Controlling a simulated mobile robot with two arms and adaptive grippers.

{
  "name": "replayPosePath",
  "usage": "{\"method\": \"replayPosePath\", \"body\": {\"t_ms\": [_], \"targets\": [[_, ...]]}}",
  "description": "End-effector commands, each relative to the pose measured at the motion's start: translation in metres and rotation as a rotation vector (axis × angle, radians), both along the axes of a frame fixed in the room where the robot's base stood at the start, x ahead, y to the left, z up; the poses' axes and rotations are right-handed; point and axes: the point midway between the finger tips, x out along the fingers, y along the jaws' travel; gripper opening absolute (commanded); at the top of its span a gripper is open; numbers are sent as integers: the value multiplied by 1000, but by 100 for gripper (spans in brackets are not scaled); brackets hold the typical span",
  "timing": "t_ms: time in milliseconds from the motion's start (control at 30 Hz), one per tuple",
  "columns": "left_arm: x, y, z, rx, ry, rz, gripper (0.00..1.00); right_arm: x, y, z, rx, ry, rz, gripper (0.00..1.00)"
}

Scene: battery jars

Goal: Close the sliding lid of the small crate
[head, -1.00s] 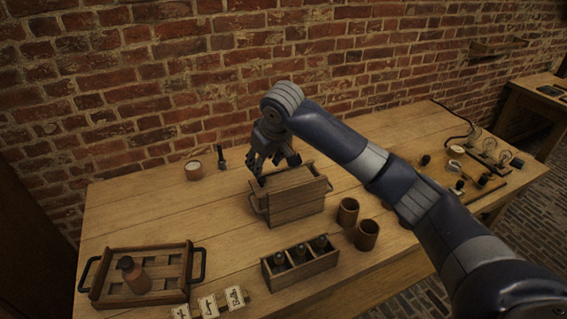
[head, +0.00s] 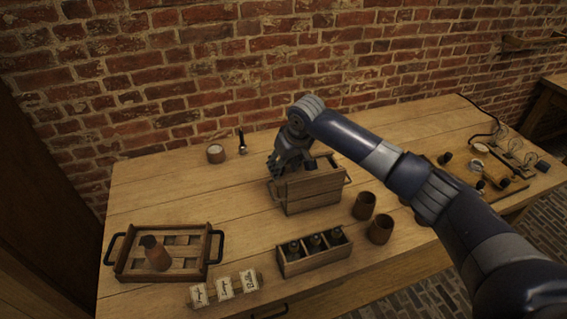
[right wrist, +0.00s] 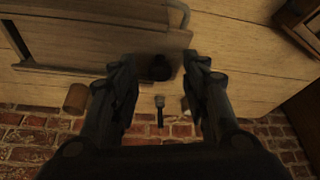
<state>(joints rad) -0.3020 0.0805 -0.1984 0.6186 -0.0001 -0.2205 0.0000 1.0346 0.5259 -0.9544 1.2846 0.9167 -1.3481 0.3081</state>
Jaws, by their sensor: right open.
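The small wooden crate (head: 312,194) stands near the middle of the table in the head view, with dark handles at its ends. Its top is partly hidden by my right gripper (head: 277,168), which is at the crate's left end. In the right wrist view, the crate (right wrist: 60,85) fills the upper left, with a pale plank, likely the lid (right wrist: 85,38), along it. My right gripper (right wrist: 163,65) is open there, its fingers apart around a dark round thing (right wrist: 155,68) at the crate's end. I cannot tell how far the lid is open or whether a finger touches it. My left gripper is out of view.
A three-slot box of bottles (head: 314,262) and brown cups (head: 364,206) stand in front of the crate. A pale-topped jar (head: 215,154) stands behind left.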

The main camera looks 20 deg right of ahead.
Motion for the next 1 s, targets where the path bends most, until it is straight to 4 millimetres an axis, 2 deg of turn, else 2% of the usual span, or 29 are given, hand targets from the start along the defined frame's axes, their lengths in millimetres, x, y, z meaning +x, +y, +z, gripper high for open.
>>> {"method": "replayPosePath", "body": {"t_ms": [333, 367, 533, 733, 1000], "targets": [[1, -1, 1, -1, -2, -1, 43, 2, 1, -5, 0, 0, 1, 42], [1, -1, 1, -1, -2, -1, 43, 2, 1, -5, 0, 0, 1, 38], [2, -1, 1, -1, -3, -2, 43, 2, 1, -5, 0, 0, 1, 0], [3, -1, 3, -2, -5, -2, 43, 2, -2, -4, 0, 0, -1, 0], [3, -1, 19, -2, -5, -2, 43, 2, -34, -2, 1, 0, -3, 0]]}}
